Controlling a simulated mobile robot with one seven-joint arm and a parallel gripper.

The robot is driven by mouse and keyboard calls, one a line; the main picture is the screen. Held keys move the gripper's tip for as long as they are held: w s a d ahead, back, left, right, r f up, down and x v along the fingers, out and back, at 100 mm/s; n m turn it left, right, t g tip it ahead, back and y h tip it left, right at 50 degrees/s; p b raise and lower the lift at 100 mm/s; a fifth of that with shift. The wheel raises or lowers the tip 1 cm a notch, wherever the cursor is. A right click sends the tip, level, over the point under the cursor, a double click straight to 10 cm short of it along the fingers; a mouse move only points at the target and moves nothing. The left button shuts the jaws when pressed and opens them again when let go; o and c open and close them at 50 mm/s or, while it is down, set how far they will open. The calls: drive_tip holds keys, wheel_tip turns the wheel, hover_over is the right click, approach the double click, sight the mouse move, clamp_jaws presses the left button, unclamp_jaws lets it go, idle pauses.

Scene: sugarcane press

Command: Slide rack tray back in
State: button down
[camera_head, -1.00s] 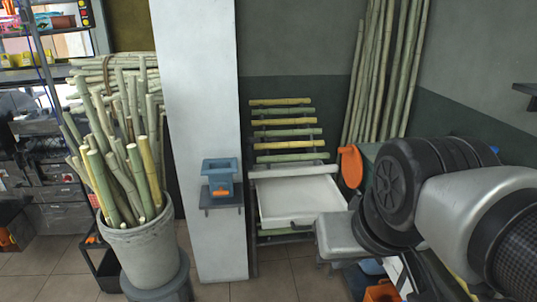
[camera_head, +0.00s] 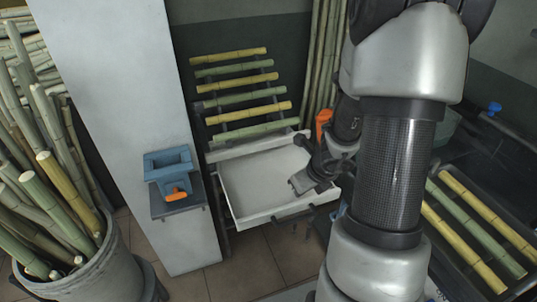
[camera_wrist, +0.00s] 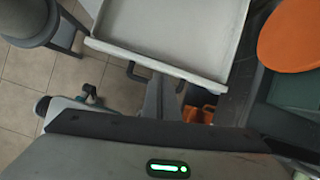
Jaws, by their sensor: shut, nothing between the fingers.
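The rack tray (camera_head: 262,216) is a shallow white tray. It stands out from the rack (camera_head: 222,137), below several slanted cane sticks. Its dark handle shows at its front side. In the wrist view the tray (camera_wrist: 165,30) fills the top middle, its front edge towards me. My gripper (camera_head: 299,184) is over the right part of the tray in the head view, with nothing in it. In the wrist view my gripper (camera_wrist: 162,96) is shut, just in front of the tray's front edge and near the handle. I cannot tell whether it touches the handle.
A white pillar (camera_head: 120,110) with a blue device (camera_head: 168,170) on a small shelf stands left of the rack. A grey bucket of canes (camera_head: 92,270) is at far left. An orange disc (camera_wrist: 290,38) is right of the tray. More canes (camera_head: 475,215) lie at right.

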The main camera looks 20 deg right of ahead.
sight(302, 208)
drive_tip(key=f+b, duration=0.2)
drive_tip(key=f, duration=0.2)
drive_tip(key=w+d+f+m+b, duration=0.1)
drive_tip(key=f+b, duration=0.1)
drive_tip(key=f, duration=0.2)
drive_tip(key=d+f+m+b, duration=0.1)
drive_tip(key=f+b, duration=0.1)
drive_tip(key=f, duration=0.2)
drive_tip(key=shift+w+g+b, duration=0.3)
drive_tip(key=shift+h, duration=0.3)
drive_tip(key=shift+w+d, duration=0.1)
drive_tip(key=shift+w, duration=0.05)
